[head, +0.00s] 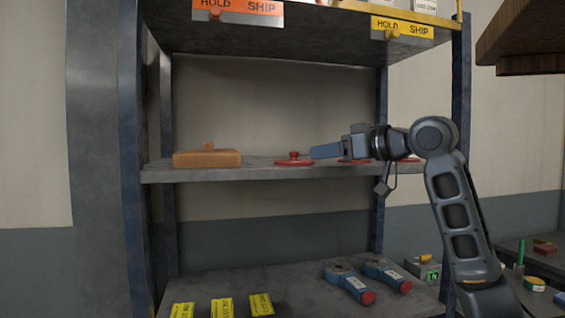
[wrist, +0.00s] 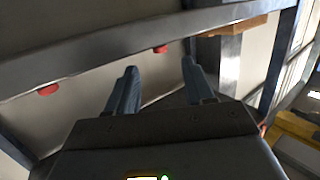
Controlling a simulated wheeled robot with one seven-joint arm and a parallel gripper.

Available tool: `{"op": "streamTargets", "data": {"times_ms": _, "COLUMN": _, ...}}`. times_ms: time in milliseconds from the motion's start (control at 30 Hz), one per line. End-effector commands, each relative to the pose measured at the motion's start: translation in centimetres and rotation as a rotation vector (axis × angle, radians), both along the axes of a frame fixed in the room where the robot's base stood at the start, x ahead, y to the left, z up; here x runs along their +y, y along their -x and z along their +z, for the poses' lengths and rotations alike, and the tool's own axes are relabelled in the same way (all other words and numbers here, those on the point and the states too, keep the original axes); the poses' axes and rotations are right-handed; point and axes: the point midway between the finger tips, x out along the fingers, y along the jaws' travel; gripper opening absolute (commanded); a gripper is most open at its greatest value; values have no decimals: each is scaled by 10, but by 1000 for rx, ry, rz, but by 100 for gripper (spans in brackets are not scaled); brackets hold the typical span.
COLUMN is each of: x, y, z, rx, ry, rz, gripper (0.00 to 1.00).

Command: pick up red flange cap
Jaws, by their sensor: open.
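A red flange cap (head: 294,162), a flat disc with a raised knob, sits upright on the middle shelf. More red discs, partly hidden by my arm, lie to its right, one at the wrist (head: 352,161) and one near the elbow (head: 410,160). My gripper (head: 314,152) is just right of the first cap, at about knob height, pointing left; I cannot tell whether it touches. In the wrist view my gripper (wrist: 160,68) has its two fingers apart with nothing held between them. One red piece (wrist: 160,48) shows beyond the fingers and another (wrist: 48,89) at left.
An orange-brown block with a knob (head: 207,159) sits on the middle shelf (head: 240,176) at left. The shelf above and blue posts (head: 130,150) bound the bay. Yellow tags (head: 222,307) and blue tools with red ends (head: 350,285) lie below.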

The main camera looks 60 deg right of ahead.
Motion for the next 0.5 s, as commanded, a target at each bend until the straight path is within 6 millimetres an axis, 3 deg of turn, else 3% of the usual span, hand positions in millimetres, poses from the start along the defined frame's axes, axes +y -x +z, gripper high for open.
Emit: {"op": "streamTargets", "data": {"times_ms": 500, "x": -17, "y": -54, "z": 2, "rx": 3, "ry": 0, "rz": 0, "gripper": 52}}
